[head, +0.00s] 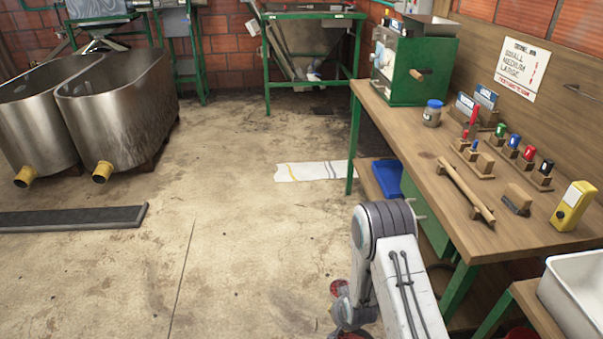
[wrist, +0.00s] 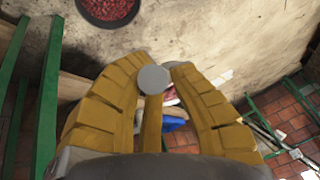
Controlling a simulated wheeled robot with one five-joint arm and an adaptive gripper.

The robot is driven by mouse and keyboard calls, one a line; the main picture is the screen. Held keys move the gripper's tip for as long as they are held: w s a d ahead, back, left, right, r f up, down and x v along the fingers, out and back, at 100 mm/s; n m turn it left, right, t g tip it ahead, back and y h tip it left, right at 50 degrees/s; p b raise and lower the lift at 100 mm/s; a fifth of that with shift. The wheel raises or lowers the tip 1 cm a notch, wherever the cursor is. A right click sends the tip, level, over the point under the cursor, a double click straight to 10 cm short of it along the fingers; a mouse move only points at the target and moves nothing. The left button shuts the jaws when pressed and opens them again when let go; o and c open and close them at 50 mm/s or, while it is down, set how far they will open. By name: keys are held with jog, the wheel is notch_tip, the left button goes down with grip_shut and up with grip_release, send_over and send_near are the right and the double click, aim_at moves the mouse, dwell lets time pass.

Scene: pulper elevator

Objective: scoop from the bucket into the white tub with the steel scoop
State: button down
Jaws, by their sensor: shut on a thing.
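My gripper (wrist: 160,78) has yellow ribbed fingers and shows in the wrist view. It is shut on a round grey end, which looks like the handle end of the steel scoop (wrist: 153,80). The rest of the scoop is mostly hidden behind the fingers, and I cannot tell what it carries. A dark-rimmed round bucket (wrist: 107,24) of red cherries stands at the top of the wrist view, apart from the fingers. The white tub (head: 566,312) is cut off at the lower right of the head view, on a wooden stand. My gripper is hidden in the head view.
A wooden workbench (head: 400,125) with green legs runs along the right, carrying a green machine (head: 425,70), a yellow device (head: 573,205) and small tools. A blue bin (head: 387,178) sits below it. Steel tanks (head: 120,105) stand at left.

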notch_tip(320, 180, up, 4)
jog(key=p, duration=0.2)
jog(key=shift+r+p, duration=0.1)
jog(key=shift+p, duration=0.2)
jog(key=shift+r, duration=0.1)
